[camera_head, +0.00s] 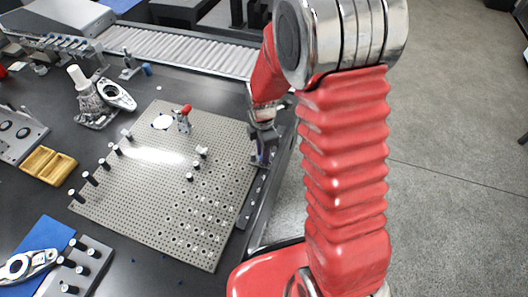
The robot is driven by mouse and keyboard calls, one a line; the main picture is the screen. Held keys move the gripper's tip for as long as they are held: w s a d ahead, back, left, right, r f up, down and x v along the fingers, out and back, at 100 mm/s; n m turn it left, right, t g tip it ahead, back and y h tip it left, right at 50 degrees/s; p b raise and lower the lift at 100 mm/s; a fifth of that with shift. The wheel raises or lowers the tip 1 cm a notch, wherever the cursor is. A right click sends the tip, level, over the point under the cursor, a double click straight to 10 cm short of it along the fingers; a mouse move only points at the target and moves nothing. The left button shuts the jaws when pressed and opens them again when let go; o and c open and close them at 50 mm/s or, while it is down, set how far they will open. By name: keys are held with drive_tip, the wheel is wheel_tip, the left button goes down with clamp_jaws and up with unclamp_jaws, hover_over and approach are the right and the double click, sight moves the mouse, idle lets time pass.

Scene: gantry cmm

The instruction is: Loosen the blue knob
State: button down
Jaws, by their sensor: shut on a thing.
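My gripper (262,157) points down at the right edge of the perforated plate (165,190). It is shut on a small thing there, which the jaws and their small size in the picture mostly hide. A bluish tint shows at the jaws, but I cannot tell for sure whether this is the blue knob. A separate small blue piece (147,69) stands at the back, beside a small metal fixture (128,68).
A yellow tray (47,165) and blue mat (43,240) lie left. A roller conveyor (185,50) runs behind.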

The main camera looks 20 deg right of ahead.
drive_tip(key=shift+w+n, duration=0.1)
drive_tip(key=shift+n, duration=0.2)
drive_tip(key=c, duration=1.6)
unclamp_jaws()
drive_tip(key=shift+o, duration=0.2)
drive_tip(key=shift+r, duration=0.1)
wheel_tip(320, 180, up, 14)
drive_tip(key=shift+f, duration=0.2)
